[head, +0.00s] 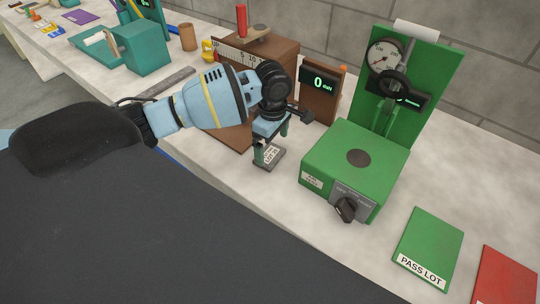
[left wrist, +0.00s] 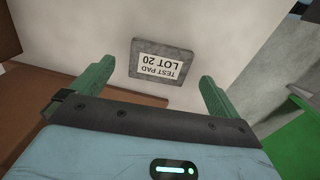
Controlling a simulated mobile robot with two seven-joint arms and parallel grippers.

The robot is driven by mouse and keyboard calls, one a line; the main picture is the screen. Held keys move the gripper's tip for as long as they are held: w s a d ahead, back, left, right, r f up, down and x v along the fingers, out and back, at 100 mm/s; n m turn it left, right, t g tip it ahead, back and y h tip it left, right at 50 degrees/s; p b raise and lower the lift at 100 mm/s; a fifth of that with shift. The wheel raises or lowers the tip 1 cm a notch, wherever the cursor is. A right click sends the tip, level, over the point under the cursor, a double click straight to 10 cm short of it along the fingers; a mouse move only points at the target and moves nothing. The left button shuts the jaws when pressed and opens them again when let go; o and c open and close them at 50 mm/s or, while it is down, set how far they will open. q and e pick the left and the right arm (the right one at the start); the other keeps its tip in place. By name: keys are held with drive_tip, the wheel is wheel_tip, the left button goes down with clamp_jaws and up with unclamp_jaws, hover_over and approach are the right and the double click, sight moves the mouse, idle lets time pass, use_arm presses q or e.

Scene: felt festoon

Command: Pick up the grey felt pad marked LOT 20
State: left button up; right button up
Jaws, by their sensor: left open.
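The grey felt pad (head: 269,157) lies on the pale bench top, between a brown wooden box and the green test stand. In the left wrist view the pad (left wrist: 162,63) carries a white label reading TEST PAD LOT 20, upside down in the picture. My left gripper (head: 269,150) is open above the pad. Its two green fingers (left wrist: 152,85) stand to either side of the pad in the wrist view, not touching it. In the head view a finger hides part of the pad. My right gripper is not in view.
The green test stand (head: 340,165) with a dial gauge and black knob stands right of the pad. A brown wooden box (head: 228,122) is close on the left, a small display reading 0 (head: 319,92) behind. A green PASS LOT mat (head: 428,246) and red mat (head: 503,280) lie front right.

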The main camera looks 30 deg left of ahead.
sight(272, 156)
use_arm(q)
wheel_tip(272, 156, down, 4)
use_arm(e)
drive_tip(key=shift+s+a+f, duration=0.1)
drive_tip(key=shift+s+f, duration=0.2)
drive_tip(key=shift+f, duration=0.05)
use_arm(q)
drive_tip(key=shift+c, duration=0.4)
drive_tip(key=shift+r, duration=0.1)
drive_tip(key=c, duration=0.8)
drive_tip(key=shift+r, duration=0.6)
wheel_tip(272, 156, up, 2)
drive_tip(key=shift+r, duration=0.15)
drive_tip(key=s, duration=0.3)
drive_tip(key=shift+a+r+p, duration=0.1)
drive_tip(key=shift+r+p, duration=0.2)
drive_tip(key=shift+p, duration=0.1)
drive_tip(key=s, duration=0.8)
drive_tip(key=s+a, duration=0.1)
drive_tip(key=s, duration=0.4)
drive_tip(key=shift+r+p, duration=0.4)
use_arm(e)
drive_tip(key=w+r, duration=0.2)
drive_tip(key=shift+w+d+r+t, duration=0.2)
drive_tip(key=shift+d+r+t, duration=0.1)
